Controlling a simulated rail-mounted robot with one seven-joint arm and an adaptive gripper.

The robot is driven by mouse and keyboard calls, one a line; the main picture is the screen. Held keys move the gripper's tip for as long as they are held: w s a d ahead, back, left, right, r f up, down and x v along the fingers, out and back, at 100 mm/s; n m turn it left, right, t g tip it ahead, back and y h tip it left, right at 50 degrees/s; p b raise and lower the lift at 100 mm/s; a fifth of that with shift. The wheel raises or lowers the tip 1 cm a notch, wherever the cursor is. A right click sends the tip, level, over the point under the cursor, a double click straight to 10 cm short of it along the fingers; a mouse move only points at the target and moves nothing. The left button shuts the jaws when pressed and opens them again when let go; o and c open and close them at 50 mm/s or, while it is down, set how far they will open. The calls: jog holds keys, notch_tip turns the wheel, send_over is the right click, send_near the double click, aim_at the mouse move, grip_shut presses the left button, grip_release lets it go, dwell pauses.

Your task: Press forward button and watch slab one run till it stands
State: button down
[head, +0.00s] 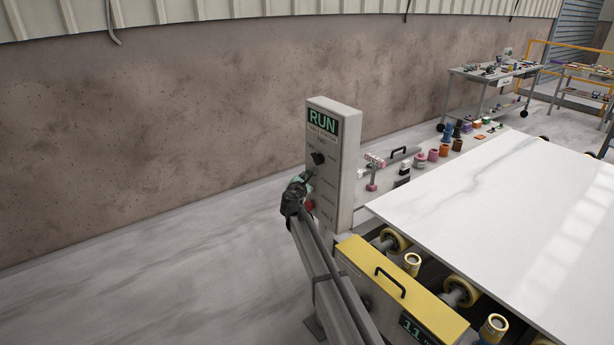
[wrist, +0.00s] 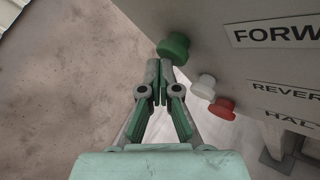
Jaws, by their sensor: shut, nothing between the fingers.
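The control box (head: 338,150) stands upright beside the conveyor, with a lit display (head: 321,122) reading RUN. In the wrist view, the green button (wrist: 174,46) is beside the FORWARD label (wrist: 278,34), partly cut off. A white button (wrist: 203,87) by REVERSE and a red button (wrist: 222,108) by HALT sit below. My gripper (wrist: 160,72) is shut and empty, its tips right at the green button; I cannot tell whether they touch. In the head view my gripper (head: 299,180) hides part of the box front. The white marble slab (head: 500,205) lies on the conveyor.
Yellow-ended rollers (head: 412,263) show at the slab's near edge, beside a yellow cover (head: 395,285) with a black handle. Small tools and cans (head: 433,154) line the ledge behind. A cart (head: 490,75) stands farther back. The floor left of the box is clear.

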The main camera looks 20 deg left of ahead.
jog(key=shift+w+d, duration=0.1)
jog(key=shift+w, duration=0.05)
dwell(0.5)
jog(key=shift+s+a+b, duration=0.3)
jog(key=shift+s+a, duration=0.2)
jog(key=shift+s, duration=0.3)
jog(key=shift+s+a+b, duration=0.3)
jog(key=shift+s+a, duration=0.45)
jog(key=shift+s, duration=0.3)
jog(key=shift+s+a+b, duration=0.3)
jog(key=shift+s+a, duration=0.4)
jog(key=shift+s, duration=0.3)
